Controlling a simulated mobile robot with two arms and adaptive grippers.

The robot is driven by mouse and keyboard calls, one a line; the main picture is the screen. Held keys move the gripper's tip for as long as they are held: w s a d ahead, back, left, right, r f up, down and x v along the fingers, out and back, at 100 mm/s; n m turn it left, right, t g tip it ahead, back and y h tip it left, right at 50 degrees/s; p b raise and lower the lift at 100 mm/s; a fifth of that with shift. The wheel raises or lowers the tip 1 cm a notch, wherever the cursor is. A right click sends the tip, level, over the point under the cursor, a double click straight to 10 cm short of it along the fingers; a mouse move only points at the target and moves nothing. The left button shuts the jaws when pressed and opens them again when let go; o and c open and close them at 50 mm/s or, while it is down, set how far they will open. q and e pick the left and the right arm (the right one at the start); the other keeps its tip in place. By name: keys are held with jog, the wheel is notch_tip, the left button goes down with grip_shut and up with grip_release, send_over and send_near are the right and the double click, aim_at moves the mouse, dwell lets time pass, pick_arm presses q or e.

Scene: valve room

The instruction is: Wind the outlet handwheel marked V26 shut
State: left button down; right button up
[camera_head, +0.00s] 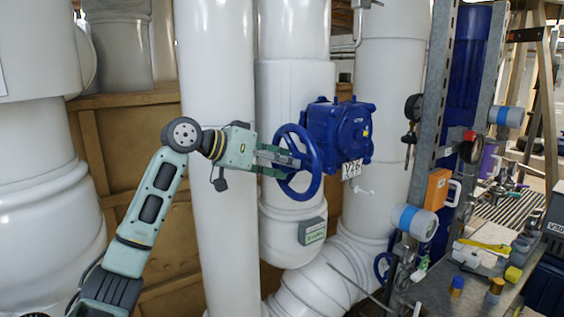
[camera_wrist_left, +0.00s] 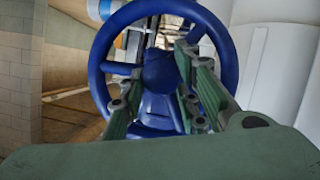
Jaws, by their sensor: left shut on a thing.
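The blue outlet handwheel (camera_head: 316,178) stands upright, facing left, on a blue gearbox (camera_head: 338,128) in the head view. A white tag reading V26 (camera_head: 351,169) hangs under the gearbox. My left gripper (camera_head: 288,160) comes in from the left, its fingers at the wheel's face and shut on it. In the left wrist view the wheel (camera_wrist_left: 97,62) fills the middle, with its hub between the green fingers (camera_wrist_left: 155,85). The fingers hide part of the spokes and lower rim, so the exact grip spot is unclear. My right gripper is not in view.
Large white pipes (camera_head: 217,230) stand close behind and beside my left arm. To the right are a metal post (camera_head: 425,130) with gauges and a cluttered bench (camera_head: 480,285).

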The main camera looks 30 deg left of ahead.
pick_arm(q)
jog(key=shift+r+m, duration=0.2)
jog(key=shift+m, duration=0.2)
dwell(0.3)
jog(key=c, duration=1.6)
grip_release()
jog(key=shift+c, duration=0.2)
jog(key=shift+o, duration=1.2)
jog(key=shift+d, duration=0.3)
jog(key=shift+a+f, duration=0.15)
jog(key=v, duration=1.2)
